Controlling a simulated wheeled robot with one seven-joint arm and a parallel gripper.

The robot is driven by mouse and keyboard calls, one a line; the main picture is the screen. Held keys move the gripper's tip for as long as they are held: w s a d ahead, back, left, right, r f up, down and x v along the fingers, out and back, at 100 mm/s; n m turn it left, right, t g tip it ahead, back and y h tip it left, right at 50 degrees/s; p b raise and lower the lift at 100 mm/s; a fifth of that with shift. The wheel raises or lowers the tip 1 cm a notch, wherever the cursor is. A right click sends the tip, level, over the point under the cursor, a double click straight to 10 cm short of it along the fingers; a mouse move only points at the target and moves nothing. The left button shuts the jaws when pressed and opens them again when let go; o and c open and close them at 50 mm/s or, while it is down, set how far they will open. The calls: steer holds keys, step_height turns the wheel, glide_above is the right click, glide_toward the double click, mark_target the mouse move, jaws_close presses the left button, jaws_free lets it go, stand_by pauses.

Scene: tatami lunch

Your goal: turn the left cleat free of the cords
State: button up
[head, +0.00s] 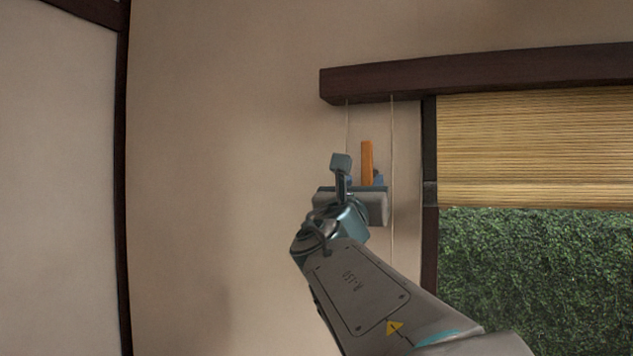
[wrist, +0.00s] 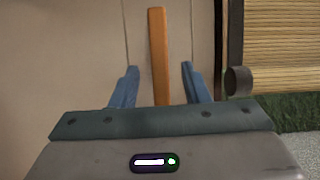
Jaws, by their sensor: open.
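The left cleat is an orange-brown bar (head: 367,160) standing upright against the wall, left of the window. It also shows in the wrist view (wrist: 158,50), its lower end hidden behind my gripper's body. Two thin pale cords hang beside it, a left cord (head: 347,120) and a right cord (head: 392,130). The bar stands upright between them. My gripper (head: 364,181) is at the bar's lower part. In the wrist view its blue fingers (wrist: 159,68) are open, one on each side of the bar, with gaps showing. I cannot tell how deep the bar sits between them.
A dark wooden beam (head: 480,72) runs above the cords. A bamboo blind (head: 535,145) covers the upper window, with a green hedge (head: 535,270) below it. A dark post (head: 430,240) bears a small round grey fitting (wrist: 238,82). The wall (head: 220,180) to the left is bare.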

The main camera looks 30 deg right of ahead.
steer(key=b+v, duration=0.1)
steer(key=v, duration=0.7)
steer(key=shift+s+a+f, duration=0.15)
steer(key=shift+a+f, duration=0.05)
steer(key=shift+f, duration=0.1)
step_height(320, 180, down, 22)
steer(key=s+m+g+y+p, duration=0.1)
steer(key=m+g+y+p, duration=0.2)
steer(key=m+g+y, duration=0.75)
steer(key=s+a+f+m+g+y+p, duration=0.1)
steer(key=s+a+f+m+y, duration=0.2)
steer(key=a+f+m, duration=0.4)
steer(key=s+a+f+m+y+p, duration=0.2)
steer(key=s+a+f+m+y, duration=0.1)
steer(key=s+a+f+m, duration=0.3)
step_height(320, 180, down, 4)
steer(key=a+m, duration=0.2)
steer(key=m, duration=0.1)
steer(key=shift+s+f+g, duration=0.2)
steer(key=shift+s+g, duration=0.1)
steer(key=shift+g, duration=0.05)
